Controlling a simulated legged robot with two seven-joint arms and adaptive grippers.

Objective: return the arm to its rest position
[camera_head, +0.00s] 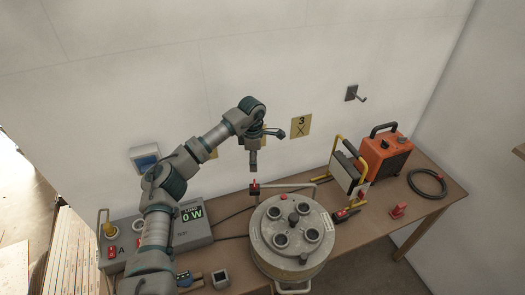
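My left arm comes in from the lower left and reaches up over the back of the table. Its gripper (268,150) hangs in front of the wall, above and behind the grey round drum-like device (290,240). Its two fingers look spread apart, one pointing down and one to the right, with nothing seen between them. My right arm and gripper are not in view.
The wooden table (435,205) carries a grey box reading 0 W (192,222), an orange unit (386,155), a work lamp on a yellow stand (345,172), a black cable loop (428,183) and a small red item (398,211).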

